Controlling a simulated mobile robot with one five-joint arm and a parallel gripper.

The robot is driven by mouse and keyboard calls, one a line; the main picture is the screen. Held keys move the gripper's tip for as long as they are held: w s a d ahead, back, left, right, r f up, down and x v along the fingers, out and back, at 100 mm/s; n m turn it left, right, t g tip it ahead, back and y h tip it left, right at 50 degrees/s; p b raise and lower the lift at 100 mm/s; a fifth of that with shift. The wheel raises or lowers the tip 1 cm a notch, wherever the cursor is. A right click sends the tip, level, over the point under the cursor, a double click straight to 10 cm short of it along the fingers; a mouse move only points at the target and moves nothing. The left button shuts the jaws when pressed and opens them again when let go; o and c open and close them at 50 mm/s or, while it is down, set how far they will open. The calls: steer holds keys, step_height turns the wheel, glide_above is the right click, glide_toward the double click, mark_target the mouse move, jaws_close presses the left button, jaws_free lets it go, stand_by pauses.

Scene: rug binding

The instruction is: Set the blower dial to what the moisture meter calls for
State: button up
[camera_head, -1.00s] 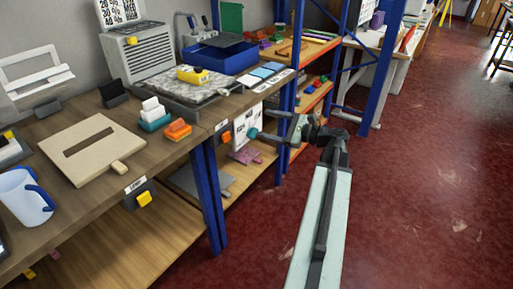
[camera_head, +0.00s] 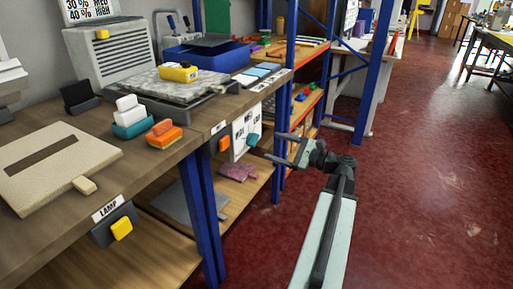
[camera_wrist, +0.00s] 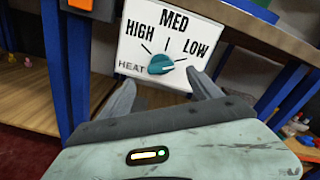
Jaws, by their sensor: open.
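The white dial panel (camera_head: 238,146) hangs under the bench's front edge. Its teal knob (camera_wrist: 160,64) sits below tick marks for HIGH, MED and LOW, with HEAT at lower left. I cannot tell which mark the knob points to. My gripper (camera_head: 272,147) is open and empty, in front of and just right of the knob in the head view. In the wrist view its fingers (camera_wrist: 163,82) lie either side below the knob, apart from it. The yellow meter (camera_head: 180,72) lies on a grey patterned slab; its reading is too small to tell. A wall chart (camera_head: 90,10) shows 30% MED and 40% HIGH.
An orange switch (camera_head: 223,145) sits left of the dial panel. A yellow LAMP switch (camera_head: 122,229) is on the front edge nearer me. Blue rack posts (camera_head: 203,215) stand beside the panel. The red floor (camera_head: 430,190) to the right is clear.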

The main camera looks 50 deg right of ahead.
mark_target(257, 141)
steer(key=x, duration=0.7)
steer(key=shift+w+a, duration=0.1)
steer(key=shift+w, duration=0.25)
steer(key=c, duration=1.4)
